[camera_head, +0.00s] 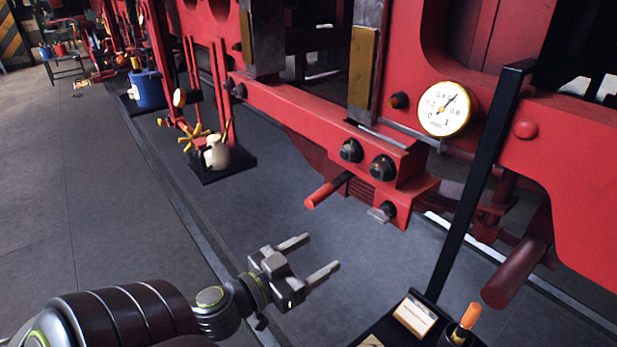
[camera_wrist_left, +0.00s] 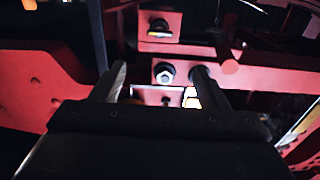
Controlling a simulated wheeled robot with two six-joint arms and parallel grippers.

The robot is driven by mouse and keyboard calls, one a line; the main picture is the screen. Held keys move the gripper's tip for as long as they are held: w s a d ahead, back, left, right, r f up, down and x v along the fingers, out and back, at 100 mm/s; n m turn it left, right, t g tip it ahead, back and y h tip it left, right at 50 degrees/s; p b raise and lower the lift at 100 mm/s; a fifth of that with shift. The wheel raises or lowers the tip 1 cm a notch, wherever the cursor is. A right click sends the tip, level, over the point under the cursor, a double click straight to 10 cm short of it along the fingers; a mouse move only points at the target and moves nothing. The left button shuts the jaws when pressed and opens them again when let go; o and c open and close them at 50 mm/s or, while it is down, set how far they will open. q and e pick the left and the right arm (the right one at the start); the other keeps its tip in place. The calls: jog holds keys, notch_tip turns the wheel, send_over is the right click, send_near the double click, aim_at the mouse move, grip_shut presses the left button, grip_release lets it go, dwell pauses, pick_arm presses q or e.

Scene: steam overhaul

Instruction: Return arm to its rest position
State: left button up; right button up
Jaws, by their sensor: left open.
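My left gripper (camera_head: 322,258) is open and empty. It hangs above the dark floor, in front of the red locomotive frame (camera_head: 300,115) and apart from it. In the left wrist view, its two dark fingers (camera_wrist_left: 155,85) are spread, with red frame parts and a bolt (camera_wrist_left: 164,73) beyond them. My left arm (camera_head: 130,315) comes in from the lower left of the head view. My right gripper does not show in either view.
A red-handled lever (camera_head: 325,191) juts out from the frame near the gripper. A pressure gauge (camera_head: 444,109) sits on the frame. A black post (camera_head: 480,180) rises from a stand at the lower right. The grey floor (camera_head: 90,190) at left is clear.

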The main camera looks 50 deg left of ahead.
pick_arm(q)
jog(key=shift+s, duration=0.35)
dwell(0.5)
jog(key=w+a+f+n+g+y, duration=0.15)
jog(key=a+f, duration=0.25)
jog(key=f, duration=0.4)
jog(key=a+f+g+y, duration=0.2)
jog(key=a+f, duration=0.3)
jog(key=f, duration=0.4)
jog(key=s+a+f+g+y, duration=0.1)
jog(key=s+a+f+g, duration=0.15)
jog(key=f, duration=0.65)
jog(key=s+a+f+g+y, duration=0.1)
jog(key=s+f+g, duration=0.15)
jog(key=f, duration=0.65)
jog(key=s+d+f+g+h, duration=0.1)
jog(key=s+d+f+g, duration=0.1)
jog(key=s+d+f, duration=0.3)
jog(key=s+d+f+g+h+b, duration=0.1)
jog(key=s+d+f+g, duration=0.2)
jog(key=s+f, duration=0.8)
jog(key=s+d+f+g+h, duration=0.1)
jog(key=s+d+f+g, duration=0.2)
jog(key=s+d+f, duration=0.5)
notch_tip(320, 180, down, 3)
jog(key=shift+r+b, duration=0.1)
jog(key=shift+b, duration=0.2)
